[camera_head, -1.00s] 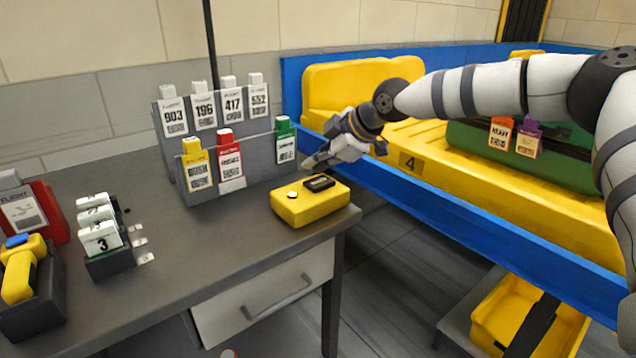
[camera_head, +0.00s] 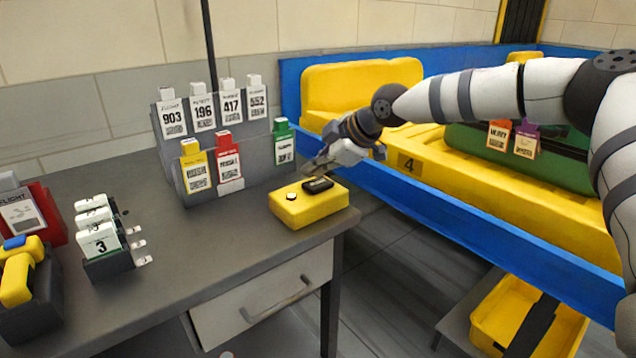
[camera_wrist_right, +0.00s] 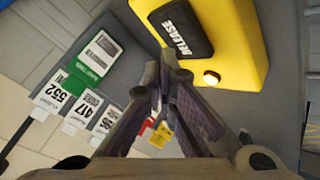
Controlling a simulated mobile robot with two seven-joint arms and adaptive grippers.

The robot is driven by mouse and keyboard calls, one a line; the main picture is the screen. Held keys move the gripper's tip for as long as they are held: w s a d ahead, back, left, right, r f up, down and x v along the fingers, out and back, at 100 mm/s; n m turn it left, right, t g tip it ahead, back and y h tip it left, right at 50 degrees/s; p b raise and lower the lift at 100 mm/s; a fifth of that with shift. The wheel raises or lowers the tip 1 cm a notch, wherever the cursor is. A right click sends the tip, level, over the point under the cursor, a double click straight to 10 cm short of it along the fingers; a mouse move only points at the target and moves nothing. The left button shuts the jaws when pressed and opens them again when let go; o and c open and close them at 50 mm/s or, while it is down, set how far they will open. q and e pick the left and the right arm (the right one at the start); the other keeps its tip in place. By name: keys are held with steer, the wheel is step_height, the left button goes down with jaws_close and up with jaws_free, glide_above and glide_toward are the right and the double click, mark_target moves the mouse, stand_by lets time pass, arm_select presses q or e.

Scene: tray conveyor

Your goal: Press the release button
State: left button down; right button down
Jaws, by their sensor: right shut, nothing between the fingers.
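The yellow release box (camera_head: 312,208) sits on the grey desk's right corner. On its top are a small round pale button (camera_head: 291,197) and a black label plate (camera_head: 317,185). In the right wrist view the plate (camera_wrist_right: 180,32) reads "RELEASE", and the button (camera_wrist_right: 211,78) looks lit. My right gripper (camera_head: 309,171) is shut and empty, just behind and above the box. In the wrist view its closed fingertips (camera_wrist_right: 167,66) are beside the box, to the left of the button and apart from it. My left gripper is not in view.
A grey rack (camera_head: 232,184) of flight cards and coloured tags stands left of my right gripper. A blue-edged conveyor (camera_head: 452,217) with yellow trays and a green case (camera_head: 470,140) lies to the right. The desk's front middle (camera_head: 200,245) is clear.

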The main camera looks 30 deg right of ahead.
steer(key=shift+f, duration=0.15)
stand_by(0.4)
steer(key=shift+f, duration=0.3)
steer(key=shift+f, duration=0.5)
stand_by(0.7)
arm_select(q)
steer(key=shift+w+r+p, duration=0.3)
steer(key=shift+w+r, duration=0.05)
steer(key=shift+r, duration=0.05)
arm_select(e)
steer(key=shift+r, duration=0.95)
